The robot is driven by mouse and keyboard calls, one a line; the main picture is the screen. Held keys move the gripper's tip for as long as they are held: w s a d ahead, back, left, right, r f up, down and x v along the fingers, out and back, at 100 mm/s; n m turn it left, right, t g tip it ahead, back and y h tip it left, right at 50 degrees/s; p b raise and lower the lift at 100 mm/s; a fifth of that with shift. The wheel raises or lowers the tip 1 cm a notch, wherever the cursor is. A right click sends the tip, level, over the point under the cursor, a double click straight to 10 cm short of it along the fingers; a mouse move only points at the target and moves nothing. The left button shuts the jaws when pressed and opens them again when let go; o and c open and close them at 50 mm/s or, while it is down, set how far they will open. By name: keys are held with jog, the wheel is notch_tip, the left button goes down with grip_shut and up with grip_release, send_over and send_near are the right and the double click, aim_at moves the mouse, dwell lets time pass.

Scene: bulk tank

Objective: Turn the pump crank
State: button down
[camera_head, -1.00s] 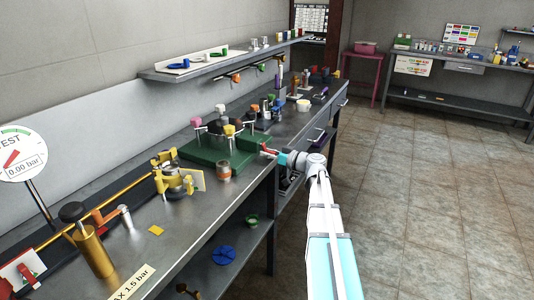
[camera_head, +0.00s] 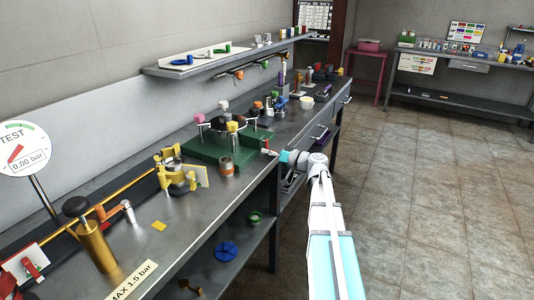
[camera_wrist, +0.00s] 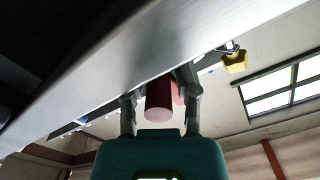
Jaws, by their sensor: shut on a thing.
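My gripper (camera_head: 274,154) is at the front edge of the bench, beside the green base (camera_head: 232,158). In the wrist view it (camera_wrist: 160,98) is shut on a dark red cylindrical handle (camera_wrist: 158,100), one finger on each side. I take this handle to be the pump crank's grip. In the head view only a small red and white part of the crank (camera_head: 266,147) shows at the bench edge; my gripper hides the rest. The crank's root is hidden by the bench edge in the wrist view.
The bench edge (camera_wrist: 150,50) runs close above my fingers. A gauge (camera_head: 22,149) reads 0.00 bar. Floor at right (camera_head: 430,200) is clear.

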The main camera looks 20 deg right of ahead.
jog(key=c, duration=0.5)
grip_release()
jog(key=shift+d, duration=0.2)
jog(key=shift+c, duration=0.2)
jog(key=shift+a, duration=0.1)
jog(key=shift+s, duration=0.1)
jog(key=v, duration=0.8)
